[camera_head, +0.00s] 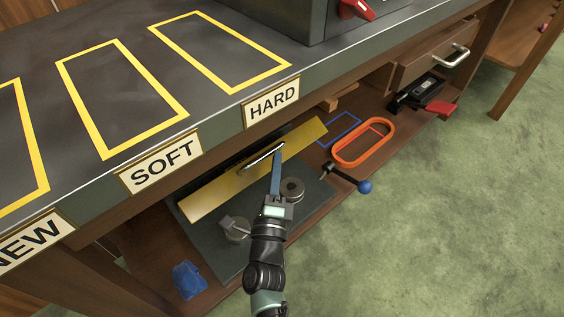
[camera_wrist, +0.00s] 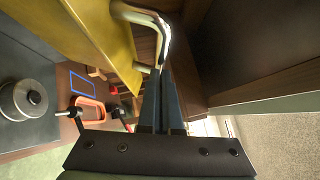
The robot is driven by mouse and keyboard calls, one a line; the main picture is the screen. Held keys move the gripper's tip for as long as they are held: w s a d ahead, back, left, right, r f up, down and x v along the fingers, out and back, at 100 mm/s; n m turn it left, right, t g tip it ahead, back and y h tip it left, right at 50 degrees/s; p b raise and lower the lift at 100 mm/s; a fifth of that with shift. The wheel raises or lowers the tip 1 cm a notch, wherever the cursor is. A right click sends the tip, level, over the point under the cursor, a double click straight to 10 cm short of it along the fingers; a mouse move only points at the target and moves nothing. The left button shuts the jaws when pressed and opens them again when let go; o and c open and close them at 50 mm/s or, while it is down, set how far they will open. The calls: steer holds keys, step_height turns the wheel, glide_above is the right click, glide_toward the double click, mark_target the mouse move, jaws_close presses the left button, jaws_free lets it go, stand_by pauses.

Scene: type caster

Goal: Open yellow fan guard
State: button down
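The yellow fan guard (camera_head: 222,188) is a long flat panel under the bench, above a dark grey base plate. It slants away from the plate, and its yellow face fills the upper left of the wrist view (camera_wrist: 98,32). A silver bar handle (camera_head: 262,159) is fixed to its face and also shows in the wrist view (camera_wrist: 147,17). My gripper (camera_head: 277,157) reaches up to the handle. In the wrist view its blue-grey fingers (camera_wrist: 166,62) are close together, with the handle bar between their tips. The exact contact is partly hidden.
Round grey metal parts (camera_head: 292,189) stand on the base plate near my wrist. A blue-knobbed lever (camera_head: 364,186) sticks out at its right. An orange oval ring (camera_head: 363,143) and a black-and-red tool (camera_head: 424,95) lie further right. The bench top (camera_head: 120,48) overhangs the guard.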

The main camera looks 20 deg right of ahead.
steer(key=shift+n+g+y, duration=0.3)
steer(key=shift+n+y, duration=0.1)
steer(key=shift+n, duration=0.3)
steer(key=w+r+p, duration=0.1)
steer(key=w+a+r+p, duration=0.1)
steer(key=w+p, duration=0.1)
steer(key=w+a+r+p, duration=0.1)
steer(key=shift+w+r+p, duration=0.2)
steer(key=shift+r+p, duration=0.15)
steer(key=shift+w+a+r, duration=0.1)
steer(key=shift+w+r, duration=0.05)
steer(key=shift+w, duration=0.35)
steer(key=shift+s, duration=0.1)
